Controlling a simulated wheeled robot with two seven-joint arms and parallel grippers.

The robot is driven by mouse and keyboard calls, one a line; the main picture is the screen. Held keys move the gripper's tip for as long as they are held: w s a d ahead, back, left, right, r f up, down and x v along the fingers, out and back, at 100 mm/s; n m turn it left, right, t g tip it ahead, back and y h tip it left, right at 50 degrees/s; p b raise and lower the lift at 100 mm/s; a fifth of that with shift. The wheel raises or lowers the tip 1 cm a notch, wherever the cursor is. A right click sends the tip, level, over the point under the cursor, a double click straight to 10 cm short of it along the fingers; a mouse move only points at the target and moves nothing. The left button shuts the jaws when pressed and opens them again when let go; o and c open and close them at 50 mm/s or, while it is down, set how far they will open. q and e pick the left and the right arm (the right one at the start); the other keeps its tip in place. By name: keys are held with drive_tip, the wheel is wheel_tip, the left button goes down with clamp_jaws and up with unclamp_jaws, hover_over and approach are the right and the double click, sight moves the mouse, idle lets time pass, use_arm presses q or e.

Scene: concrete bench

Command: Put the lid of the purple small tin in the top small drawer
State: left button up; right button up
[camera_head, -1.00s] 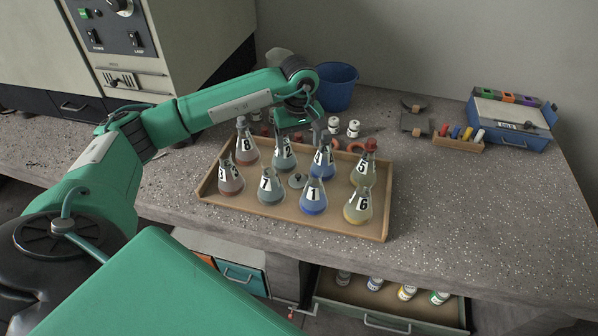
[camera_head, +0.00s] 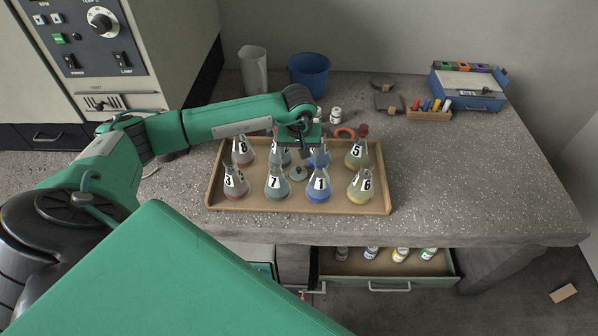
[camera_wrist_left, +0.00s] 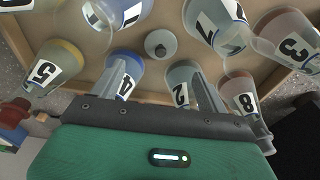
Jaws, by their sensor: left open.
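A small grey round lid-like piece with a dark knob (camera_head: 298,173) lies in the wooden tray (camera_head: 225,200) among numbered flasks. It also shows in the left wrist view (camera_wrist_left: 160,44). No purple tin can be made out, so I cannot tell whether this is its lid. My left gripper (camera_head: 300,147) is open and empty, pointing down over the back flasks 2 and 4, behind the grey piece; its fingers also show in the left wrist view (camera_wrist_left: 160,92). A teal drawer front (camera_head: 262,268) under the bench is mostly hidden by the green shape in front.
Several flasks, such as flask 1 (camera_head: 318,188) and flask 5 (camera_head: 356,153), crowd around the gripper. An open drawer (camera_head: 390,287) holds several bottles below the bench edge. A blue bucket (camera_head: 309,78) stands behind.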

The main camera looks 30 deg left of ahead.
sight(299, 168)
use_arm(q)
wheel_tip(299, 168, down, 4)
drive_tip(key=shift+w+a+r, duration=0.1)
drive_tip(key=shift+w+r, duration=0.05)
drive_tip(key=shift+r, duration=0.1)
wheel_tip(299, 168, down, 4)
drive_tip(key=shift+w+a+r+p, duration=0.1)
drive_tip(key=shift+r+p, duration=0.1)
drive_tip(key=shift+p, duration=0.6)
drive_tip(key=shift+w+f, duration=0.1)
drive_tip(key=shift+f, duration=0.4)
use_arm(e)
drive_tip(key=s, duration=0.2)
drive_tip(key=shift+s+d+r, duration=0.2)
drive_tip(key=shift+s, duration=0.15)
use_arm(q)
drive_tip(key=shift+a, duration=0.1)
drive_tip(key=shift+c, duration=1.3)
drive_tip(key=c, duration=0.9)
use_arm(e)
drive_tip(key=shift+w+a, duration=0.3)
drive_tip(key=shift+w, duration=0.1)
use_arm(q)
drive_tip(key=shift+o, duration=0.2)
drive_tip(key=shift+r, duration=0.1)
